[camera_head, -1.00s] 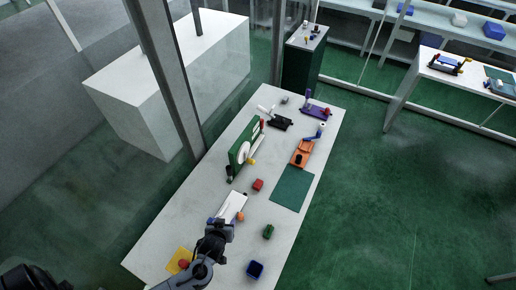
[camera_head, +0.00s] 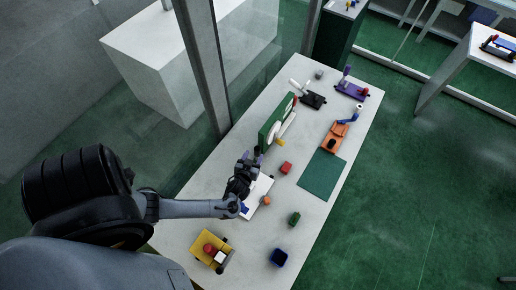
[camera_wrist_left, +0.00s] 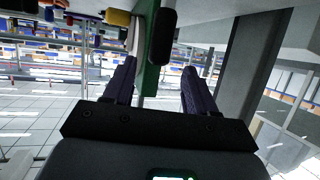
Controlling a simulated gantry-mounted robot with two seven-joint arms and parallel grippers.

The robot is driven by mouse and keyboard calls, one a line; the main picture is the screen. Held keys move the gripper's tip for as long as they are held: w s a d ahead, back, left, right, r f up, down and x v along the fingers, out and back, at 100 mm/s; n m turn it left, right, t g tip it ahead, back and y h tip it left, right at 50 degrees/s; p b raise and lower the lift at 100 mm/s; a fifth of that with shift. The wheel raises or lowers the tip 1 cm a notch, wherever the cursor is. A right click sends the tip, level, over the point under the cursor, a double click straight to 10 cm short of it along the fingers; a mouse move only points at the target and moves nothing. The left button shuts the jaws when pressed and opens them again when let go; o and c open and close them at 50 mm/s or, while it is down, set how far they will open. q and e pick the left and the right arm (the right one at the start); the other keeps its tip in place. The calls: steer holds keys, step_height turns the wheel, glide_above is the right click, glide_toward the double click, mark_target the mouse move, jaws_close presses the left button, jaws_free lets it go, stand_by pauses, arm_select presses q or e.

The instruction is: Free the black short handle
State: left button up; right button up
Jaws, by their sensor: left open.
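A short black handle (camera_wrist_left: 162,36) stands at the near end of an upright green panel (camera_head: 268,127). It fills the upper middle of the left wrist view, ahead of my fingertips and a little toward the right finger. In the head view the black handle (camera_head: 256,150) is small and just beyond the fingers. My left gripper (camera_head: 250,158) is open with nothing between its fingers; the left wrist view shows the gap (camera_wrist_left: 159,68) between them. The handle and fingers look apart. How the handle is fixed cannot be seen. My right gripper is out of view.
The panel also carries white round parts and a yellow handle (camera_head: 281,142). A green mat (camera_head: 322,175) lies clear at right.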

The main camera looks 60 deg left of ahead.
mark_target(256, 151)
arm_select(q)
steer(key=shift+x, duration=3.1)
jaws_close()
